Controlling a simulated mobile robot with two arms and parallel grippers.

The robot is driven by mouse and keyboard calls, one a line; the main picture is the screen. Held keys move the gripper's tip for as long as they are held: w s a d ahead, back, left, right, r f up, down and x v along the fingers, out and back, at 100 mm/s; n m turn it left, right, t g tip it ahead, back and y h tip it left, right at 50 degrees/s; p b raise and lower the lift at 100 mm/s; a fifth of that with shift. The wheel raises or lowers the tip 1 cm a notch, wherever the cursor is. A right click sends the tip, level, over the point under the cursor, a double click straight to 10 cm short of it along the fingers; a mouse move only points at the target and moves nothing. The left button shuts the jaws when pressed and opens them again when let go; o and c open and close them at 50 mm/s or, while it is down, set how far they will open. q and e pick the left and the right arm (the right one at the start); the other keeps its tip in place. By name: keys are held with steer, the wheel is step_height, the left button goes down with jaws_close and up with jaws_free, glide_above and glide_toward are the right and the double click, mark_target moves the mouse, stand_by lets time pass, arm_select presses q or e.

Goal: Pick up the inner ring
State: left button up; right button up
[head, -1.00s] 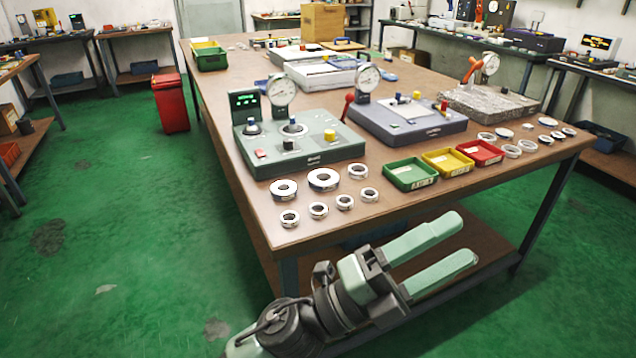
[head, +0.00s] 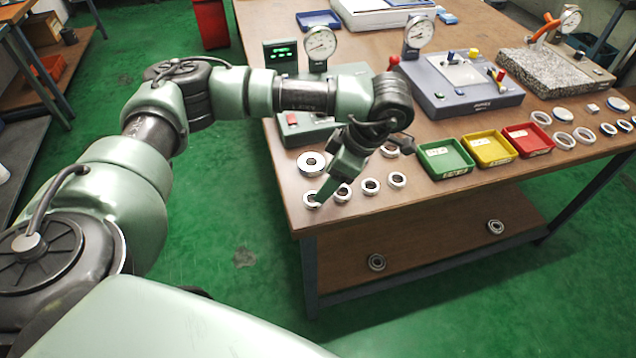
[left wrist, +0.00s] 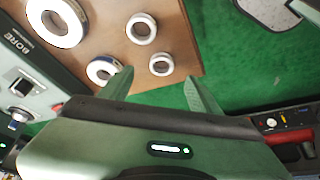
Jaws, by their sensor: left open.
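Several metal rings lie on the near left corner of the brown table; which one is the inner ring I cannot tell. The front row has small rings, among them a left ring (head: 311,199), a middle ring (head: 370,186) and a right ring (head: 396,180). A larger ring (head: 312,163) lies behind them. My left gripper (head: 325,197) is over the left end of this row and partly covers the rings there. In the left wrist view its fingers (left wrist: 161,88) are apart with nothing between them. Small rings (left wrist: 161,65) and a larger ring (left wrist: 57,22) lie beyond the fingertips. My right gripper is not in view.
A gauge station (head: 300,131) stands behind the rings, partly hidden by my arm. Green (head: 444,159), yellow (head: 489,149) and red (head: 528,140) trays stand to the right. More rings (head: 563,140) lie at the far right. Two bearings (head: 377,262) lie on the lower shelf.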

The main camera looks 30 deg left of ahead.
mark_target(310, 201)
arm_select(q)
steer(key=b+x, duration=0.1)
steer(key=x, duration=0.2)
steer(key=b+x, duration=0.1)
steer(key=x, duration=0.2)
steer(key=shift+s+a+f, duration=0.25)
steer(key=shift+a, duration=0.05)
steer(key=shift+r, duration=0.1)
steer(key=shift+c, duration=0.3)
jaws_close()
